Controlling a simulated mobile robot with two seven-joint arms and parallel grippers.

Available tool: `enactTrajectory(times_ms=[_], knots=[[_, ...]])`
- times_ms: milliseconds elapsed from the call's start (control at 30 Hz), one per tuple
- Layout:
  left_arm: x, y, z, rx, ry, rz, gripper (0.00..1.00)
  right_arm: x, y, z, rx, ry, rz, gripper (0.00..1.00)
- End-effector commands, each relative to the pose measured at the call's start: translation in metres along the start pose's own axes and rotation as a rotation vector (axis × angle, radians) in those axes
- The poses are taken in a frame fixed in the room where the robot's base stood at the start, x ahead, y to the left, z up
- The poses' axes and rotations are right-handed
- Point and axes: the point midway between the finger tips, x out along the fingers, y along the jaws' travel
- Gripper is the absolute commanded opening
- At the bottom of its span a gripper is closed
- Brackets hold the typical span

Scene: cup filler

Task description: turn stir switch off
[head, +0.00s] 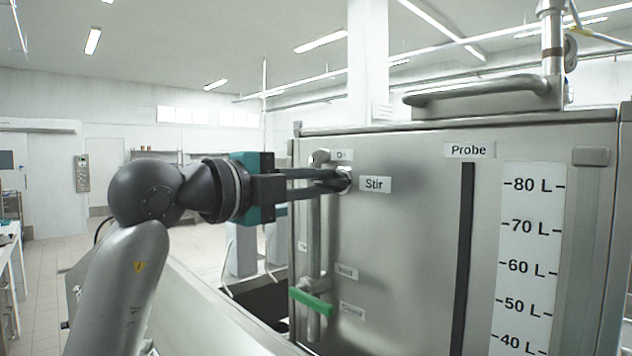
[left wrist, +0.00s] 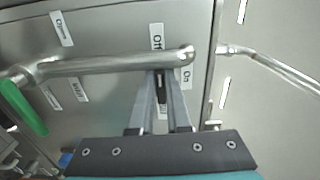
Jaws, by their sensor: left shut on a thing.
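The stir switch (head: 346,176) is on the tank's steel front, just left of the "Stir" label (head: 375,184) in the head view. My left gripper (head: 334,180) reaches in from the left with its fingers at the switch. In the left wrist view the fingers (left wrist: 163,74) are closed around a small dark lever (left wrist: 161,88), seen as a narrow strip between them. An "Off" label (left wrist: 157,37) and an "On" label (left wrist: 186,77) are near it. The fingers hide most of the switch, so its exact position is unclear. My right gripper is not in view.
A steel pipe (left wrist: 110,63) runs across the panel close to the fingers. A green valve handle (head: 312,302) is below the gripper. The "Probe" strip (head: 463,250) and litre scale (head: 530,250) are to the right. A lid handle (head: 480,90) is on top.

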Motion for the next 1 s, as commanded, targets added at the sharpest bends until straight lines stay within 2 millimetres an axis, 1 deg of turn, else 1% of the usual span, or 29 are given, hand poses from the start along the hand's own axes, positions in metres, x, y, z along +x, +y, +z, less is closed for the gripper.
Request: enactTrajectory(times_ms=[133,167,400,433,667,767,867,967,1000], knots=[[0.0,0.0,0.0,-0.004,0.0,0.001,0.0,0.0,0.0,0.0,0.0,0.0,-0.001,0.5],[0.0,0.0,0.0,-0.004,0.0,0.001,0.16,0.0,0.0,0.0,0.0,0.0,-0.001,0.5],[0.0,0.0,0.0,-0.002,0.0,0.0,0.43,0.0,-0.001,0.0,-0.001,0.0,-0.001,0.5],[0.0,0.0,0.0,-0.002,0.0,0.001,0.45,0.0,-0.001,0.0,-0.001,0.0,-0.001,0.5],[0.0,0.0,0.0,-0.001,0.0,0.0,0.45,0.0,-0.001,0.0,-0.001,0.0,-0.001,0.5],[-0.005,0.0,0.001,-0.001,0.0,-0.001,0.45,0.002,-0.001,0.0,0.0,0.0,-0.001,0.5],[-0.018,0.001,0.001,0.0,-0.001,-0.002,0.45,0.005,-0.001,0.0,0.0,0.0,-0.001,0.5],[-0.039,0.002,0.001,0.003,-0.003,-0.002,0.45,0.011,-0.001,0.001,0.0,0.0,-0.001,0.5],[-0.049,0.002,0.001,0.002,-0.003,-0.003,0.45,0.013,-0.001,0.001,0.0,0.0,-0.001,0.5]])
